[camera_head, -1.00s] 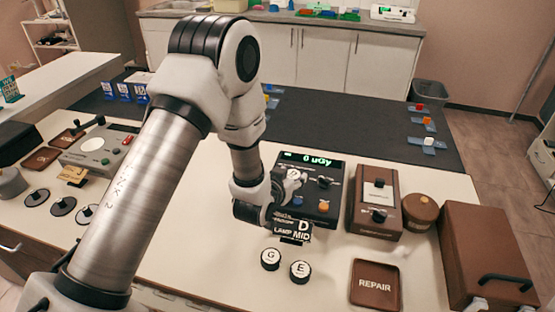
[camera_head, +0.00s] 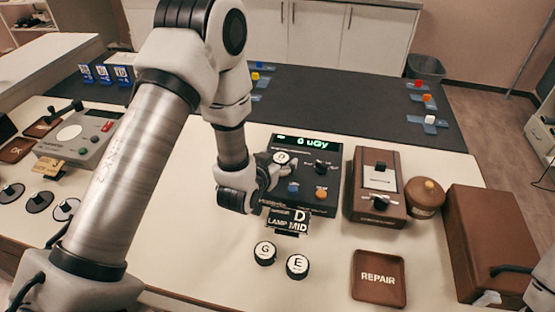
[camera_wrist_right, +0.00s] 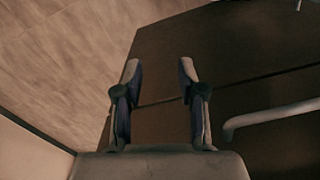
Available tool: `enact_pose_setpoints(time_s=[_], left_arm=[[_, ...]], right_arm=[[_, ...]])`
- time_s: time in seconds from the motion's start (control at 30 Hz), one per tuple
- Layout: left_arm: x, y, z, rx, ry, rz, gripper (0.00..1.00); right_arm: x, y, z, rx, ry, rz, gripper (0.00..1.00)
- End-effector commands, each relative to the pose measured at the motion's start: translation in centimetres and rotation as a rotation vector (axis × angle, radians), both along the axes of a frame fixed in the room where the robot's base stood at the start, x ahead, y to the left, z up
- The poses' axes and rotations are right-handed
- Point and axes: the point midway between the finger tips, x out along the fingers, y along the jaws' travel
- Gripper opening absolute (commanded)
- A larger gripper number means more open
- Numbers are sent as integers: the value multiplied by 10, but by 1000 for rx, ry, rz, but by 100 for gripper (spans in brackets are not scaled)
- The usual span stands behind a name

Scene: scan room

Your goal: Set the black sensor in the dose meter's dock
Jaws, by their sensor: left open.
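The dose meter (camera_head: 331,208) is a black box on the white bench, with a green readout of 0 uGy and blue and orange knobs. A round white-topped black piece marked D (camera_head: 281,158) is at its left side, at my left gripper's fingers. I cannot tell whether it sits in the dock, which the gripper hides. My left gripper (camera_head: 274,168) is open, close over the meter's left part. Two black pucks with white tops, G (camera_head: 265,253) and E (camera_head: 297,266), stand in front. My right gripper (camera_wrist_right: 160,85) is open and empty in the right wrist view.
A black sign (camera_head: 288,221) reading D, LAMP MID stands before the meter. A brown device (camera_head: 361,213), a round brown pot (camera_head: 425,198) and a brown case (camera_head: 490,235) are to the right. A REPAIR tray (camera_head: 379,280) lies in front. Bench around the pucks is clear.

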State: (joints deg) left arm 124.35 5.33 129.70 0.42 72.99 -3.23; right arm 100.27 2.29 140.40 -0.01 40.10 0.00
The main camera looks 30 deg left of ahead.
Motion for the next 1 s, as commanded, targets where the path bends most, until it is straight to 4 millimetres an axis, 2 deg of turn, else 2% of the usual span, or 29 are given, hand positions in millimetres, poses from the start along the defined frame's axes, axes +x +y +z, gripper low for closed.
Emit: enact_pose_setpoints(time_s=[0.17, 0.27, 0.37, 0.47, 0.5, 0.7, 0.83, 1.0], left_arm=[[-6, 0, 2, 0, 1, 0, 75], [-21, -1, 7, 0, 1, 0, 75], [-46, -3, 16, 0, 2, 0, 75], [-71, -4, 34, 1, 4, 0, 75], [-72, -5, 42, 2, 5, 0, 75], [-88, -6, 48, 1, 6, 0, 75], [-102, -7, 49, 1, 5, 0, 75], [-111, -7, 48, 1, 1, 0, 75]], right_arm=[[0, 0, -2, 0, 0, 0, 40], [0, 0, -6, 0, 0, 0, 40], [0, 0, -12, 0, 0, 0, 40], [0, 0, 2, 0, 0, 0, 40], [0, 0, 22, 0, 1, 0, 40], [0, 0, 70, 0, -1, 0, 40], [0, 0, 88, 0, -1, 0, 40], [0, 0, 94, 0, 0, 0, 40]])
